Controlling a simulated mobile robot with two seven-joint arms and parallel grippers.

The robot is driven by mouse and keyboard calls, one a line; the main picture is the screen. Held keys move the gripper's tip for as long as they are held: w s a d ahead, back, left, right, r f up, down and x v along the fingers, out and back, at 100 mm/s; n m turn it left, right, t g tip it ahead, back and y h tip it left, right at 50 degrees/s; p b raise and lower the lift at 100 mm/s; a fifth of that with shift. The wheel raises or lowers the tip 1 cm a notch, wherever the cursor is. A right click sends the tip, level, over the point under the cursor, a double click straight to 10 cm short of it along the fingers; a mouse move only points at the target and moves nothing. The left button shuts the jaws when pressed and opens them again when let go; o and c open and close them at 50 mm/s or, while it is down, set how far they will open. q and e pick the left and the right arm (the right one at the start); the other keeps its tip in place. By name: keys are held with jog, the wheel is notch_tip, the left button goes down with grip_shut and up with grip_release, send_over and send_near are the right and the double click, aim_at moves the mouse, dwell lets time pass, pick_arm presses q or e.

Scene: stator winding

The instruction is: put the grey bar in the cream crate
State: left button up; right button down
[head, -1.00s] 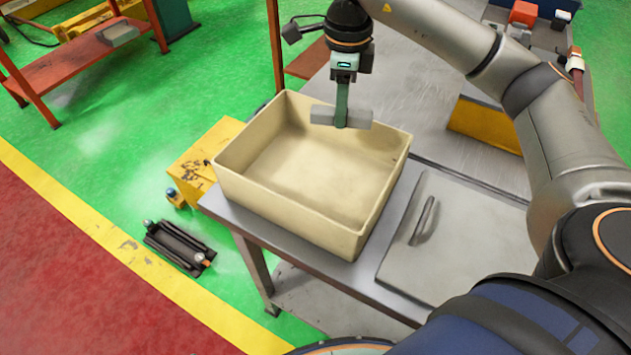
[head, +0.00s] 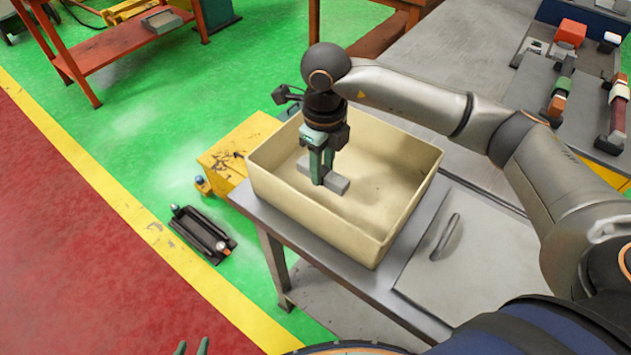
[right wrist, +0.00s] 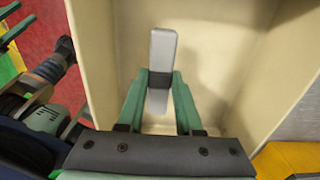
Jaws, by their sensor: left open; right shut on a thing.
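The cream crate (head: 405,165) stands open on the grey table. My right gripper (head: 321,176) points down inside it and is shut on the middle of the grey bar (head: 338,185). In the right wrist view the bar (right wrist: 163,50) is between the green fingers (right wrist: 160,80), its two ends sticking out, over the crate's floor (right wrist: 210,50). I cannot tell whether the bar touches the floor. My left gripper (head: 191,348) shows only its green fingertips, apart and empty, at the bottom edge of the head view.
A grey lid-like plate with a handle (head: 446,238) lies right of the crate. A yellow box (head: 232,158) stands on its left. Several parts in trays (head: 565,85) are at the back right. A black tray (head: 203,232) lies on the green floor.

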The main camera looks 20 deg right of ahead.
aim_at(315, 198)
jog(key=shift+s+a+f, duration=0.1)
jog(key=shift+a+f, duration=0.6)
jog(key=shift+f, duration=0.05)
jog(key=shift+a+f+p, duration=0.1)
jog(key=shift+f+p, duration=0.2)
jog(key=shift+f, duration=1.6)
jog(key=c, duration=0.6)
grip_release()
jog(key=shift+r, duration=0.1)
notch_tip(315, 198, up, 12)
jog(key=shift+r+b, duration=0.1)
jog(key=shift+b, duration=0.35)
jog(key=shift+s, duration=0.1)
